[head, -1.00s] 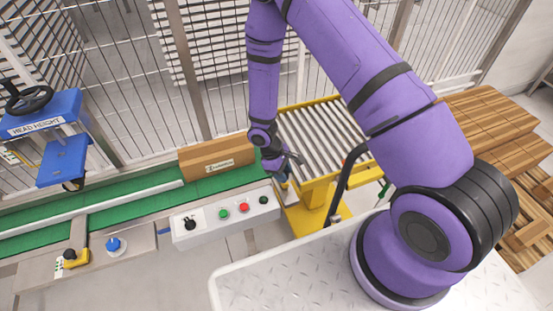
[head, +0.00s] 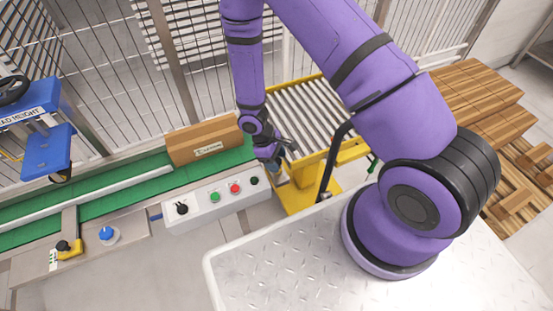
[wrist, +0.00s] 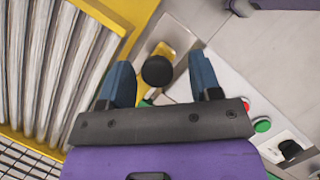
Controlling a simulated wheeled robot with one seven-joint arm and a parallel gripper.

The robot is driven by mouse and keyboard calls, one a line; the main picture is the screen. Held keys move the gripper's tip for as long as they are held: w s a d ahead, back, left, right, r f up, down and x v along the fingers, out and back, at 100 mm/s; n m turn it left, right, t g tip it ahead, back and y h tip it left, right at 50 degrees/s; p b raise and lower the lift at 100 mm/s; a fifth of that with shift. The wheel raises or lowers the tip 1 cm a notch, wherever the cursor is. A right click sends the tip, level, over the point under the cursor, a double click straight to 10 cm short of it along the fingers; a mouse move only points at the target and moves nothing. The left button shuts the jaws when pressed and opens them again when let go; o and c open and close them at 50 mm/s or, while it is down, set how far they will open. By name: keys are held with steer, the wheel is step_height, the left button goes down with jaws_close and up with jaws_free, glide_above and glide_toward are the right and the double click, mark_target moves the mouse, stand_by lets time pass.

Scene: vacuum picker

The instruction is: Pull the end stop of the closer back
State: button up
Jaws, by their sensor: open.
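A yellow stop lever with a round black knob (wrist: 157,70) shows in the wrist view at the end of the closer, beside the roller conveyor. I take it for the end stop. My gripper (wrist: 161,66) is open, with one blue-grey finger on each side of the knob. I cannot tell whether either finger touches it. In the head view my gripper (head: 281,157) hangs at the right end of the green belt (head: 110,190), and the stop there is hidden behind it. A brown carton (head: 203,143) lies on the belt just left of my gripper.
The control box (head: 215,195) with green, red and black buttons sits close in front. The yellow-framed roller conveyor (head: 305,110) adjoins on the right. A second yellow lever with a black knob (head: 68,248) is at far left. Wire fencing stands behind.

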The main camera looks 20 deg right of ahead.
steer(key=v, duration=1)
steer(key=shift+r, duration=0.35)
steer(key=shift+w+a, duration=0.1)
steer(key=s+d+r+m+t+y, duration=0.1)
steer(key=d+r+m+t, duration=0.15)
steer(key=r, duration=1.15)
steer(key=s+d+r+m+t, duration=0.15)
steer(key=d+r, duration=0.25)
steer(key=r, duration=1)
steer(key=s+d+r+m+t+y, duration=0.1)
steer(key=s+d+r+m+t, duration=0.1)
steer(key=s+r, duration=0.6)
steer(key=s+d+r+m+t+y, duration=0.1)
steer(key=s+r+m+t, duration=0.1)
steer(key=s+r, duration=0.6)
steer(key=shift+s+d+r+m, duration=0.2)
steer(key=shift+s+d+m, duration=0.25)
steer(key=shift+s, duration=0.3)
steer(key=shift+a, duration=0.1)
